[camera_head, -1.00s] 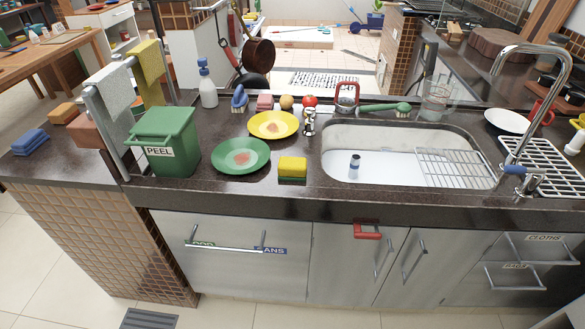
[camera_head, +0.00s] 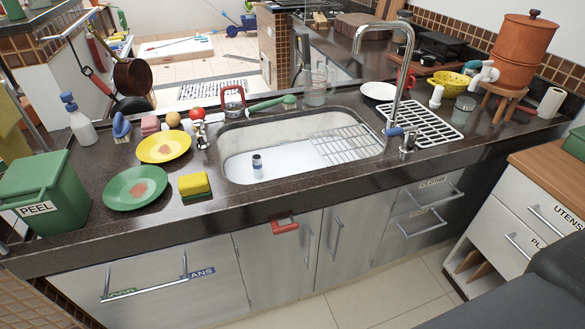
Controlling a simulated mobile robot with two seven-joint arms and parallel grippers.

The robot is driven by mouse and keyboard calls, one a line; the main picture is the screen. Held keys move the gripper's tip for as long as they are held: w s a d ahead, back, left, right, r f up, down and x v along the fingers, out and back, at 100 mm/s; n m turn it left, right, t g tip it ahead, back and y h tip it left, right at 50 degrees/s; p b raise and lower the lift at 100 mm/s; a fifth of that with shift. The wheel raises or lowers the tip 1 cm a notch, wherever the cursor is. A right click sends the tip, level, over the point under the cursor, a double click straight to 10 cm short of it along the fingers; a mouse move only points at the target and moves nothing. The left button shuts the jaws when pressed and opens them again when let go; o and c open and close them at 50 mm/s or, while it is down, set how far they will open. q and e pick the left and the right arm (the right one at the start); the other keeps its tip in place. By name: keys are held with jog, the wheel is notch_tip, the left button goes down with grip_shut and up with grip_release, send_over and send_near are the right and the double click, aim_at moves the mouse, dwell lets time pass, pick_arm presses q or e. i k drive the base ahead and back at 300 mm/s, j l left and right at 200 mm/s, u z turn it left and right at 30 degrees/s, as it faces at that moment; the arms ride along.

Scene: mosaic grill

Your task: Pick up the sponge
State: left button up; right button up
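A yellow sponge with a dark green underside (camera_head: 194,185) lies on the dark counter, between the green plate and the sink's left edge. Nothing covers it. A pink sponge-like block (camera_head: 150,125) stands farther back, behind the yellow plate; I cannot tell exactly what it is. Neither of my grippers shows in the head view.
A soiled green plate (camera_head: 137,188) and yellow plate (camera_head: 164,146) lie near the sponge. The green PEEL bin (camera_head: 42,195) stands at the left. The sink (camera_head: 290,125) is right of the sponge, with a tall tap (camera_head: 403,75).

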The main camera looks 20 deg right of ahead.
aim_at(195, 185)
jog(key=z, duration=2.25)
jog(key=k+j, duration=0.25)
jog(key=k, duration=0.15)
jog(key=k+j, duration=0.25)
jog(key=k, duration=0.15)
jog(key=k+j, duration=0.2)
jog(key=k, duration=0.2)
